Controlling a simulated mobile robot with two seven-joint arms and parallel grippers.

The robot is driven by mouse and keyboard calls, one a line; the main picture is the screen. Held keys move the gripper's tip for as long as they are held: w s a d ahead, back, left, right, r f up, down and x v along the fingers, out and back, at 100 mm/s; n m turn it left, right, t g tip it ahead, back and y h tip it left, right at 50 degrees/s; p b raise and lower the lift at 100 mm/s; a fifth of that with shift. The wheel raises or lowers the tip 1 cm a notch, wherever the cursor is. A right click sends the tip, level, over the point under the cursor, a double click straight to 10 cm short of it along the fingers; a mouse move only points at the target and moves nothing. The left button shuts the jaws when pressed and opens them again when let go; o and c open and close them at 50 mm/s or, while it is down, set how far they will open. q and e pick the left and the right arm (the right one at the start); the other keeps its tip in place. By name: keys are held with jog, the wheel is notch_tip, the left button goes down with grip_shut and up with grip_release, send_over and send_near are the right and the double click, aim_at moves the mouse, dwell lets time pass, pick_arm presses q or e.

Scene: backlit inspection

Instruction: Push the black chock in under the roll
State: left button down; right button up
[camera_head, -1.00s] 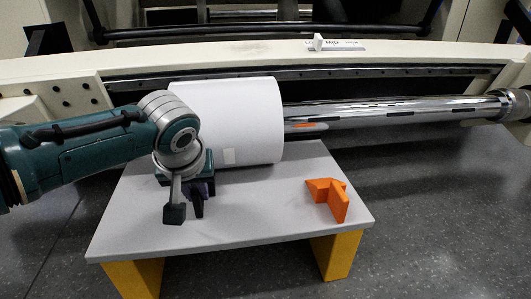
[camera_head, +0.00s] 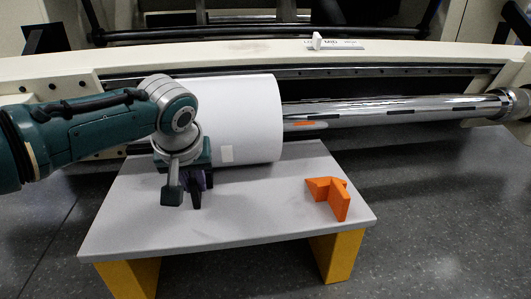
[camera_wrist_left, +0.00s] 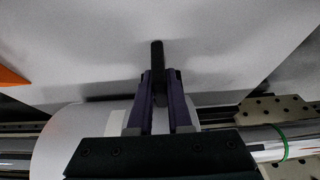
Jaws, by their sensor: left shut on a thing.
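The white roll (camera_head: 240,110) lies across the back of the grey table (camera_head: 240,220); it also shows at the bottom of the left wrist view (camera_wrist_left: 60,145). My left gripper (camera_head: 205,178), with purple fingers, points down close in front of the roll's left part. It is shut on the black chock (camera_head: 196,200), which shows as a dark bar between the fingertips in the left wrist view (camera_wrist_left: 157,58). The chock is low, at or near the table top; I cannot tell whether it touches the roll. My right gripper is not in view.
An orange angled block (camera_head: 330,195) stands on the right of the table. A shiny metal shaft (camera_head: 400,108) runs right from the roll to the machine frame. The table's front middle is clear.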

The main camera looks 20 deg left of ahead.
pick_arm(q)
jog(key=shift+w, duration=0.15)
jog(key=shift+r, duration=0.1)
jog(key=c, duration=1.3)
grip_release()
jog(key=o, duration=0.5)
jog(key=shift+w+a, duration=0.15)
jog(key=shift+a, duration=0.05)
jog(key=shift+o, duration=0.2)
jog(key=shift+d, duration=0.1)
jog(key=p+v, duration=1)
jog(key=p, duration=0.1)
